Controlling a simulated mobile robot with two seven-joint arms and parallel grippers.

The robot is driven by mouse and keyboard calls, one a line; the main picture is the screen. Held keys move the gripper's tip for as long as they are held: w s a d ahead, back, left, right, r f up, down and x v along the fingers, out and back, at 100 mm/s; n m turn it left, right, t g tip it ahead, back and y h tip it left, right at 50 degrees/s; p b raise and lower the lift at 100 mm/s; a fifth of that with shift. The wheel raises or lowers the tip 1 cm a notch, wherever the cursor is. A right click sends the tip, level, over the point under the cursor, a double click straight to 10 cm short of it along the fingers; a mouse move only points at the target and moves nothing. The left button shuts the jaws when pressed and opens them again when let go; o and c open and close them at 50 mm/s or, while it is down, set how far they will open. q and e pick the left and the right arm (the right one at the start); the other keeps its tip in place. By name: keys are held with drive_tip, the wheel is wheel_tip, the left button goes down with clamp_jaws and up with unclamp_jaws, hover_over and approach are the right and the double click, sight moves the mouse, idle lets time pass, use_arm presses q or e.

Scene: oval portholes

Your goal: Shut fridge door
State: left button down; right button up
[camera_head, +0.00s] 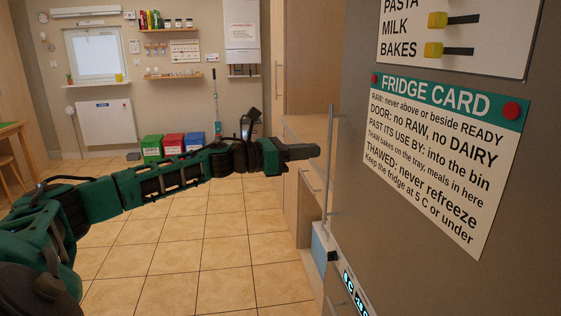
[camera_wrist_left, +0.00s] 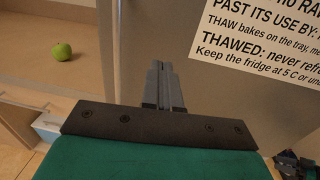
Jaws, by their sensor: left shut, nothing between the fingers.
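The fridge door (camera_head: 400,240) is the large grey-brown panel filling the right of the head view, and it also fills the middle of the left wrist view (camera_wrist_left: 215,80). A vertical bar handle (camera_head: 329,165) runs near its left edge. I cannot tell from these views how far the door stands from its frame. My left gripper (camera_head: 312,151) is shut and empty, its tips just left of the handle in the head view. In the left wrist view the closed fingers (camera_wrist_left: 164,88) appear against the door's face; contact cannot be told.
A fridge card (camera_head: 445,150) is fixed on the door. Beyond it are a wooden counter (camera_head: 305,135) and a pale blue box (camera_head: 320,248). A green apple (camera_wrist_left: 62,52) lies on the counter. Bins (camera_head: 173,143) stand at the far wall; tiled floor (camera_head: 225,245) is clear.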

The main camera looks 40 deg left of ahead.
use_arm(q)
drive_tip(key=b+v, duration=0.3)
drive_tip(key=v, duration=0.2)
drive_tip(key=shift+a+b, duration=0.25)
drive_tip(key=shift+b, duration=0.15)
use_arm(e)
drive_tip(key=shift+w+a+f+y, duration=0.15)
drive_tip(key=shift+w+a, duration=0.35)
drive_tip(key=shift+a, duration=0.05)
drive_tip(key=shift+w+a+f+y, duration=0.15)
drive_tip(key=shift+w+a, duration=0.3)
drive_tip(key=shift+a, duration=0.05)
drive_tip(key=shift+w+r, duration=0.1)
